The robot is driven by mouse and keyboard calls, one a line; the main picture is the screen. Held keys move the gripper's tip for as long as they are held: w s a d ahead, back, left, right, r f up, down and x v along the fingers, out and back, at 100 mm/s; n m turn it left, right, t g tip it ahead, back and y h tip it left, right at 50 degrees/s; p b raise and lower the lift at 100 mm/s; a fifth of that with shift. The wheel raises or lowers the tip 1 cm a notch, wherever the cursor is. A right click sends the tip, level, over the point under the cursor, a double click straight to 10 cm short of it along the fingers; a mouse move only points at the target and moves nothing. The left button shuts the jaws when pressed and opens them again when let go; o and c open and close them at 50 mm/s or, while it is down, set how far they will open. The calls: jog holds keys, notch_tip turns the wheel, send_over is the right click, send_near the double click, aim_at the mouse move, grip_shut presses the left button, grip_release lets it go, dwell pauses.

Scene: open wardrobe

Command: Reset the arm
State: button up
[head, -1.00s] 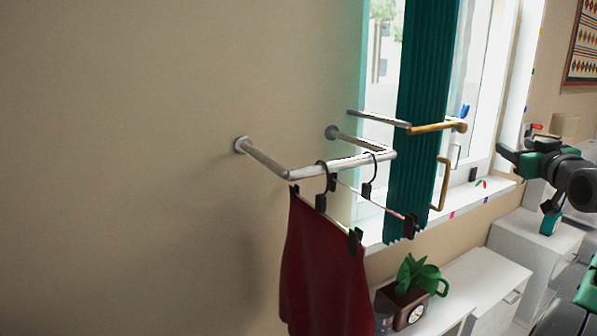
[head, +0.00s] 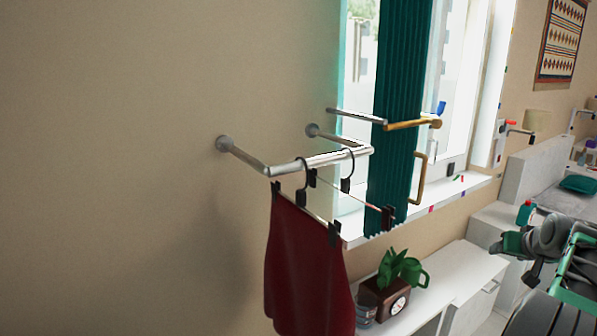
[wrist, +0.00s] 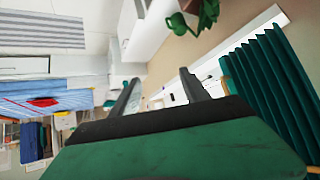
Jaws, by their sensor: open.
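My gripper (head: 512,243) is at the right of the head view, held low beside my folded arm, in front of the white cabinets. In the wrist view its two dark fingers (wrist: 156,92) stand apart with nothing between them. The gripper is away from the wall rail (head: 320,160), which carries two hangers. A dark red cloth (head: 305,265) hangs by clips from the rail. The gripper touches nothing that I can see.
A teal curtain (head: 398,120) hangs by the bright window. A bed (head: 565,170) is at the far right. The wall at left is bare.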

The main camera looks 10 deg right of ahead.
jog(key=s+a+f+m+g+y, duration=0.25)
jog(key=s+a+f+g, duration=0.25)
jog(key=s+a+f, duration=0.7)
jog(key=s+a+f+n+g+y, duration=0.1)
jog(key=a+f, duration=0.2)
jog(key=a, duration=0.5)
jog(key=s+a+f+g+y, duration=0.1)
jog(key=a+f, duration=0.1)
jog(key=a, duration=0.6)
jog(key=w+a+r+n+t, duration=0.1)
jog(key=a+n, duration=0.3)
jog(key=a, duration=0.8)
jog(key=w+a+r+n+t, duration=0.1)
jog(key=a+r+n, duration=0.3)
jog(key=a, duration=0.8)
jog(key=shift+w+a+n, duration=0.15)
jog(key=shift+w+n, duration=0.3)
jog(key=shift+w, duration=0.05)
jog(key=shift+y, duration=0.25)
